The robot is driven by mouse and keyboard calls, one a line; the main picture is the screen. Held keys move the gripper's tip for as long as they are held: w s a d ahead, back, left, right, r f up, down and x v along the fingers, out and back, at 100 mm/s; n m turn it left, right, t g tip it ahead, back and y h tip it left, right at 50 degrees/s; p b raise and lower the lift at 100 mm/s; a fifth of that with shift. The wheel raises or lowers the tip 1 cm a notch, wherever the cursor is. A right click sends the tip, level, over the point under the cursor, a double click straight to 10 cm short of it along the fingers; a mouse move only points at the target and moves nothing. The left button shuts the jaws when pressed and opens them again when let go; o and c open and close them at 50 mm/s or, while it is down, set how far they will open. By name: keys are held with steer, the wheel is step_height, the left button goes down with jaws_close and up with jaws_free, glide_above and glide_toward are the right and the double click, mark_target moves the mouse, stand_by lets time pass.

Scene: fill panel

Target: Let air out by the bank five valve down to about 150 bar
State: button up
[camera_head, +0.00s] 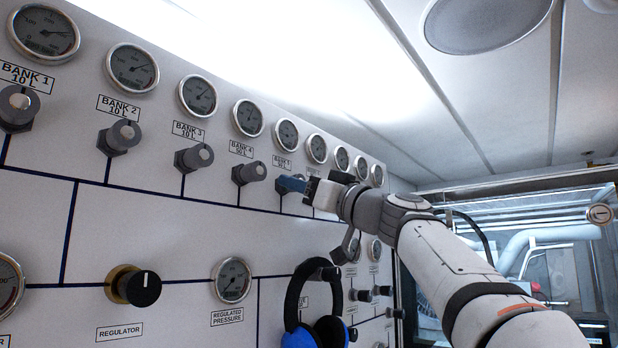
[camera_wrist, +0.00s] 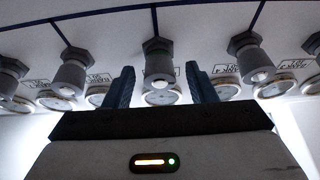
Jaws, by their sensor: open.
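The bank five gauge (camera_head: 287,135) is in the upper row of the panel, with its BANK 5 label (camera_head: 282,161) below it. Its needle is too small to read. My gripper (camera_head: 291,184) is at the panel just below that label and hides the bank five valve in the head view. In the wrist view, which is upside down, the grey bank five valve (camera_wrist: 159,66) stands between the two blue fingers of my gripper (camera_wrist: 160,76). The fingers are open, with a gap on each side of the valve.
The bank four valve (camera_head: 249,173) sits close to the left of my gripper. A regulator knob (camera_head: 137,286) and a regulated pressure gauge (camera_head: 232,279) are lower left. Blue headphones (camera_head: 318,300) hang below my gripper. More small knobs (camera_head: 363,295) are lower right.

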steer(key=c, duration=0.9)
steer(key=shift+w+f+n+g+y+b, duration=0.15)
steer(key=shift+n+g+y+b, duration=0.15)
steer(key=shift+n+b, duration=0.65)
steer(key=shift+c, duration=0.2)
steer(key=shift+n+g+y+b, duration=0.45)
steer(key=shift+n+g, duration=0.25)
steer(key=shift+n, duration=0.45)
steer(key=shift+r, duration=0.2)
steer(key=o, duration=0.9)
steer(key=shift+o, duration=0.2)
